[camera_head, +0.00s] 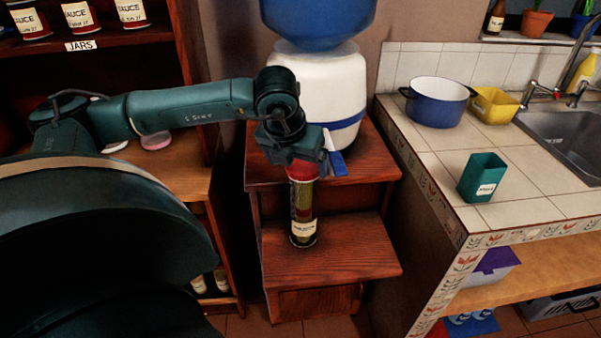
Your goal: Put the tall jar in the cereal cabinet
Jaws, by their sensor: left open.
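A tall jar (303,215) with a red lid, greenish contents and a pale label stands upright over the lower step of a dark wooden stand (350,250). My left gripper (302,168) is directly above it, pointing down at the red lid. The gripper is open; its fingers are largely hidden, so I cannot tell whether they touch the lid. A wooden cabinet (150,36) at the left has a shelf of sauce jars labelled "JARS". No cereal label shows. My right gripper is out of view.
A white dispenser (335,85) with a blue bottle stands on the stand's upper step, close behind the gripper. At right, a tiled counter (440,150) holds a blue pot (437,105), yellow container (493,106) and green cup (482,178). My arm crosses in front of the cabinet.

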